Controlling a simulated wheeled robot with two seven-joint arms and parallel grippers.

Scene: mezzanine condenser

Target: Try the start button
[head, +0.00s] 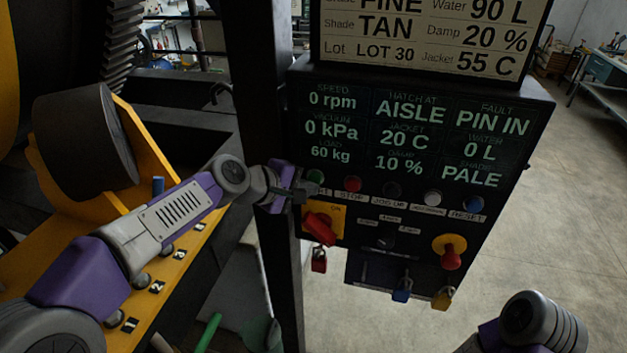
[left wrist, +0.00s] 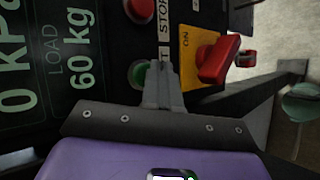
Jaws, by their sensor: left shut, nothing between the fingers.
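The green start button (head: 316,176) is at the left end of the button row on the dark control panel (head: 345,185). My left gripper (head: 306,188) is shut and empty, just below and left of the button. In the left wrist view the fingertips (left wrist: 157,70) lie beside the green button (left wrist: 138,74) and overlap its edge; I cannot tell whether they touch it. The fingers hide part of its label. The panel display (head: 415,137) reads 0 rpm, 0 kPa, 60 kg, fault PIN IN. My right gripper is out of view.
A red stop button (head: 352,184) sits right of the green one. Below are a red rotary switch (head: 318,228) on a yellow plate, with a red padlock (head: 319,260), and a red mushroom button (head: 450,254). Blue (head: 402,290) and yellow (head: 443,299) padlocks hang lower.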

